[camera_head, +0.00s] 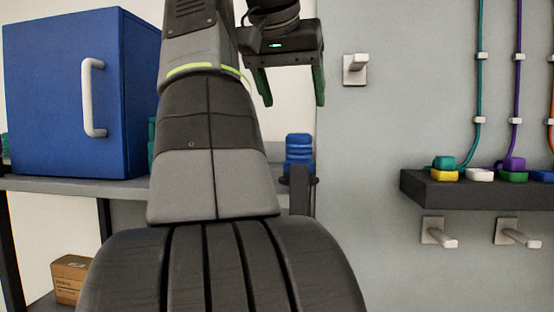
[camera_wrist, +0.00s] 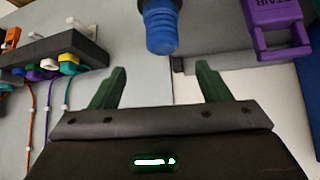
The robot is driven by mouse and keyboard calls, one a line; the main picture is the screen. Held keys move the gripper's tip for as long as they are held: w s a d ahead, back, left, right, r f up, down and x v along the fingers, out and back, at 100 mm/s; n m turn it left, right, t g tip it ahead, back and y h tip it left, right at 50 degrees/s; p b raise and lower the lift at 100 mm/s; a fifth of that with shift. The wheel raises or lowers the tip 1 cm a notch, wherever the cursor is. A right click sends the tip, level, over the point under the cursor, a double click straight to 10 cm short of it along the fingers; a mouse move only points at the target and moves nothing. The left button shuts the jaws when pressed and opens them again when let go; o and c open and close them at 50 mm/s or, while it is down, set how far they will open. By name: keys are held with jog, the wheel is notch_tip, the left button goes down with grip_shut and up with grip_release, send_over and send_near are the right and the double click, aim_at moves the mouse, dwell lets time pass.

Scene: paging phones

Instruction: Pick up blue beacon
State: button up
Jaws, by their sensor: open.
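The blue beacon (camera_head: 299,153), a ribbed blue cylinder, stands upright on a dark round support at the right end of the grey shelf. No touch is visible.
A purple handled object (camera_wrist: 275,25) is near the beacon. A blue cabinet (camera_head: 70,100) stands on the shelf (camera_head: 60,186). A dark wall ledge (camera_head: 415,190) carries coloured plugs with cords. A cardboard box (camera_head: 71,280) sits low left.

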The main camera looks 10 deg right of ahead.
aim_at(300, 152)
jog(key=x, duration=0.8)
jog(key=shift+s+f, duration=0.1)
jog(key=shift+a+f+x, duration=0.15)
jog(key=shift+a+x, duration=0.05)
jog(key=shift+x, duration=1.15)
jog(key=shift+a+f+x, duration=0.1)
jog(key=shift+a+x, duration=0.1)
jog(key=shift+x, duration=1.1)
jog(key=shift+s, duration=0.2)
jog(key=c, duration=1.4)
